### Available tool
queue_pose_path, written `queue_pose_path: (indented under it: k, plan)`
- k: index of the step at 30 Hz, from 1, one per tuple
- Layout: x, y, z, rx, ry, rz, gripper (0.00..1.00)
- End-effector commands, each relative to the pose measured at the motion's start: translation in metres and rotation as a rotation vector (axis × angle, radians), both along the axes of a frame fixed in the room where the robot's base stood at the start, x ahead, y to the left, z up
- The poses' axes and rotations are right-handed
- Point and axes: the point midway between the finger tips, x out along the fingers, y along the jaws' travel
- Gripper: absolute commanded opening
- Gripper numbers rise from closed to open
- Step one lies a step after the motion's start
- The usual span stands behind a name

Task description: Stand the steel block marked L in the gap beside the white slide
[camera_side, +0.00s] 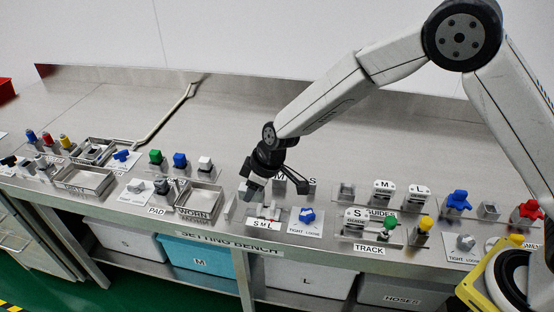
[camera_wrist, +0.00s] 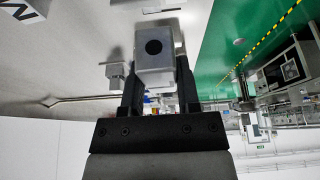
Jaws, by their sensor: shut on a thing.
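My gripper (camera_side: 252,190) is low over the bench in the side view, just behind and left of the plate marked S M L (camera_side: 264,224). In the wrist view my gripper (camera_wrist: 158,92) is shut on a steel block (camera_wrist: 153,68) with a dark round spot on its end. No letter L is readable on it. In the side view the held block is small and partly hidden by the jaws. Blocks marked M (camera_side: 280,182) and S (camera_side: 309,187) stand behind. The white slide and its gap are too small to make out clearly near the plate.
A blue knob (camera_side: 307,215) on a TIGHT LOOSE card is right of the plate. The WORN tray (camera_side: 199,198) is to the left. Guide blocks marked M (camera_side: 383,192), L (camera_side: 417,196) and S (camera_side: 356,220) stand to the right. The rear bench is mostly clear.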

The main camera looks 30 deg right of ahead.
Motion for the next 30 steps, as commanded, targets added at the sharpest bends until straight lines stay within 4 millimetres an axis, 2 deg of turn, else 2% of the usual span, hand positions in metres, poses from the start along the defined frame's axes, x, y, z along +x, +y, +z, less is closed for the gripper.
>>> queue_pose_path:
  k: [8, 23, 30]
  plan:
    - [0.018, 0.007, -0.021, 0.001, -0.002, 0.0, 0.0]
    - [0.026, 0.01, -0.031, 0.001, -0.003, 0.0, 0.0]
    - [0.026, 0.01, -0.056, 0.002, -0.001, -0.002, 0.0]
